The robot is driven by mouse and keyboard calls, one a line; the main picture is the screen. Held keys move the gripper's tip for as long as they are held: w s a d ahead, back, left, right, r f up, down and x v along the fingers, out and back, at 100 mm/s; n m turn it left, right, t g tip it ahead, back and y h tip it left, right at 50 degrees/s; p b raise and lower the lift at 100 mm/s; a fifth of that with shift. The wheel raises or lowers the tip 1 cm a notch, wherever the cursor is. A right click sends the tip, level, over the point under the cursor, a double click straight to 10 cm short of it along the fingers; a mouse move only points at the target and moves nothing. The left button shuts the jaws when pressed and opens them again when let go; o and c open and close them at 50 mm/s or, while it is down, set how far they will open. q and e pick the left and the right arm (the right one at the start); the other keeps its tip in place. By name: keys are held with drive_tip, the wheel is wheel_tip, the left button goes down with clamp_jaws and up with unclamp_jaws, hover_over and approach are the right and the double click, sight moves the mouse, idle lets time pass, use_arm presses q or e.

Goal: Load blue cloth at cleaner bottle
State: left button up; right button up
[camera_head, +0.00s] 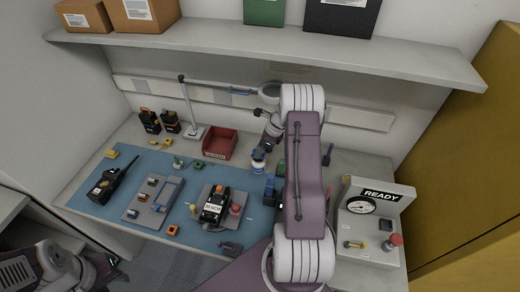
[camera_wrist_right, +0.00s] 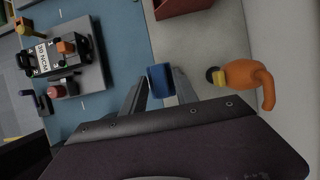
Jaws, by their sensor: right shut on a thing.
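My right gripper (camera_wrist_right: 160,88) is shut on a small folded blue cloth (camera_wrist_right: 160,78), which shows between the fingertips in the wrist view. It is over the right edge of the blue mat. In the head view my right arm hides most of this spot. An orange curved thing (camera_wrist_right: 248,78) with a yellow and black tip stands right of the gripper in the wrist view, apart from it. A white and blue shape (camera_head: 258,160) shows left of my arm; I cannot tell if it is the cleaner bottle. My left gripper (camera_head: 103,268) is low at the left, off the bench, its opening unclear.
The blue mat (camera_head: 135,172) bears a black radio (camera_head: 113,183), a grey tray (camera_head: 140,212) and a labelled device (camera_head: 213,207). A red bin (camera_head: 220,144) and a lamp stand (camera_head: 190,110) are behind. A READY tester (camera_head: 370,225) stands right. A shelf (camera_head: 260,48) overhangs the bench.

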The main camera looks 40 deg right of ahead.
drive_tip(key=shift+f, duration=0.4)
drive_tip(key=shift+f, duration=0.1)
idle(1.5)
wheel_tip(320, 180, up, 7)
drive_tip(key=p, duration=0.6)
drive_tip(key=shift+p, duration=0.4)
